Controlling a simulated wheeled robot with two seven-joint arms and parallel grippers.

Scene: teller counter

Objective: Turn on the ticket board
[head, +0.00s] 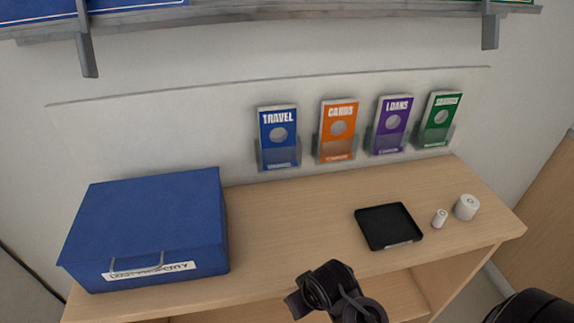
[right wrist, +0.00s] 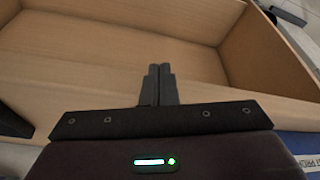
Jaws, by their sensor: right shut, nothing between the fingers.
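No ticket board that I can make out shows in either view, nor a switch for one. My right gripper (right wrist: 160,72) shows in the right wrist view. Its two dark fingers are together and empty, in front of a pale wooden compartment (right wrist: 120,50). In the head view a black part of my arm rises at the bottom middle, in front of the counter (head: 290,200). Its fingertips cannot be made out there. Another dark part shows at the bottom right corner. My left gripper cannot be identified in either view.
A blue lost property box (head: 150,220) stands on the left of the counter. A black tray (head: 388,226), a small white cylinder (head: 439,219) and a larger white roll (head: 467,207) are at right. Several leaflet holders (head: 278,138) hang behind. A grey shelf (head: 300,14) runs above.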

